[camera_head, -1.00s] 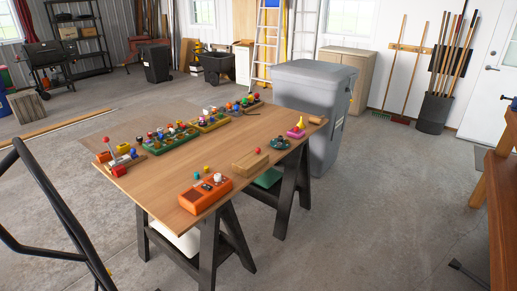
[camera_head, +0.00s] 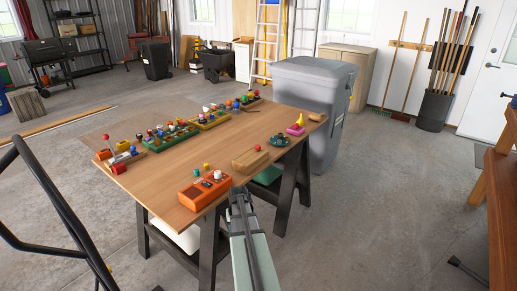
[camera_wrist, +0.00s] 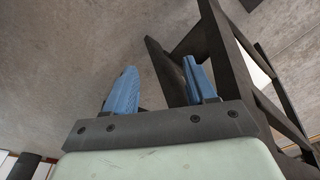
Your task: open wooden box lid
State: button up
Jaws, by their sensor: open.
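A small wooden box (camera_head: 250,161) with a red knob (camera_head: 258,148) on top sits near the table's front right edge in the head view. Its lid looks closed, though it is too small to tell surely. My gripper (camera_head: 238,192) is at the table's front edge, just in front of the box and right of the orange device, apart from the box. In the wrist view my gripper (camera_wrist: 160,85) shows two blue fingers spread apart with nothing between them. The box is not in the wrist view.
The wooden table (camera_head: 225,140) holds an orange device (camera_head: 204,191), a teal piece (camera_head: 279,141), a pink piece (camera_head: 296,131) and rows of colourful knobs at the back. Dark trestle legs (camera_wrist: 228,62) stand close to my gripper. A grey bin (camera_head: 315,105) stands behind the table.

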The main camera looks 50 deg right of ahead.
jog(key=w+d+r+m+t+h, duration=0.1)
jog(key=w+d+r+t, duration=0.1)
jog(key=d+r, duration=1.05)
notch_tip(320, 180, up, 22)
jog(key=n+t, duration=0.1)
jog(key=n, duration=0.1)
send_over(259, 146)
jog(key=s, duration=0.4)
jog(key=w+f+n, duration=0.1)
jog(key=f, duration=0.3)
jog(key=w+f+n, duration=0.1)
jog(key=w+f, duration=0.1)
jog(key=f, duration=0.2)
jog(key=w+f+n, duration=0.1)
jog(key=f, duration=0.4)
jog(key=shift+w, duration=0.15)
jog(key=shift+c, duration=0.5)
grip_shut()
